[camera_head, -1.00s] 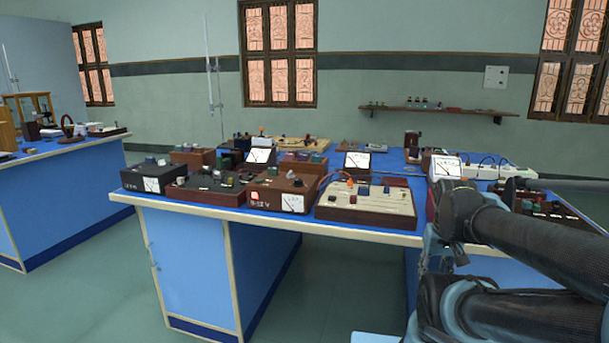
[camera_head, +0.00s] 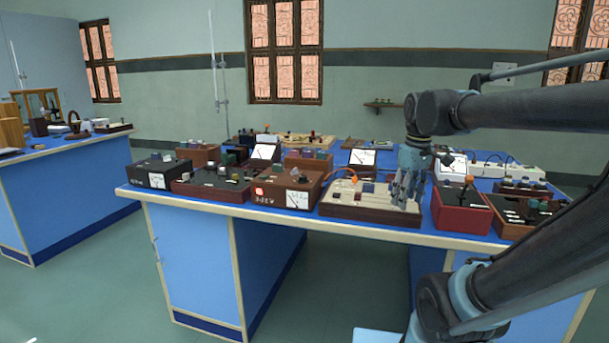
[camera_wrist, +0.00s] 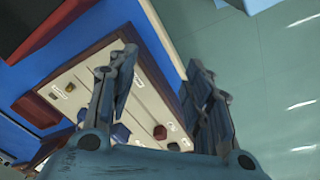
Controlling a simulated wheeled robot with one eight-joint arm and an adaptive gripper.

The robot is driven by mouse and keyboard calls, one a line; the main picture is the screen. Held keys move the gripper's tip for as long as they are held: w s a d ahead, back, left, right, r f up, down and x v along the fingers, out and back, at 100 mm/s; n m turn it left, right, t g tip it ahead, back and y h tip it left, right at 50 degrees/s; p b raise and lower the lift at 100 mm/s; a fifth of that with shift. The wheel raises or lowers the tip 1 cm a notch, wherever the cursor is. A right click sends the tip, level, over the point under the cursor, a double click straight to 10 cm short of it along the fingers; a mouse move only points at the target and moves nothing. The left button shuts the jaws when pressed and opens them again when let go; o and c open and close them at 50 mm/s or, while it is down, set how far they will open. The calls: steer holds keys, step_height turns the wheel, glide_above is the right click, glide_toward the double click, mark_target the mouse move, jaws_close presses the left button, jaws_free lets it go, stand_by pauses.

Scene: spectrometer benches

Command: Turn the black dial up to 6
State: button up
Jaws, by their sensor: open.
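My gripper (camera_head: 405,198) is open and empty, pointing down at the right end of a cream-topped brown box (camera_head: 343,197). In the wrist view, the two fingers of my gripper (camera_wrist: 162,62) are apart, with the edge of the cream panel (camera_wrist: 147,95) between them. A dark red knob (camera_wrist: 160,132) and a blue knob (camera_wrist: 120,132) show near the left finger. Dark knobs also show on a black-topped box (camera_head: 222,181) and a brown voltage box (camera_head: 272,190). I cannot tell which one is the black dial, and no scale numbers are readable. Contact with the panel is unclear.
A red box (camera_head: 462,212) with an orange-tipped lead stands right of my gripper. White-faced meters (camera_head: 361,160) stand behind. A black meter box (camera_head: 150,173) is at the left end. The blue bench (camera_head: 265,218) is crowded, with a narrow clear front edge.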

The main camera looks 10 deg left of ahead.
steer(key=w+a+r+n, duration=0.5)
steer(key=w+a+r, duration=0.1)
steer(key=a+r, duration=0.15)
step_height(320, 180, up, 9)
steer(key=n+g, duration=0.1)
steer(key=n, duration=1)
glide_above(304, 176)
step_height(304, 176, down, 17)
steer(key=shift+w+r, duration=0.15)
steer(key=shift+r, duration=0.05)
steer(key=shift+a, duration=0.1)
steer(key=c, duration=1.1)
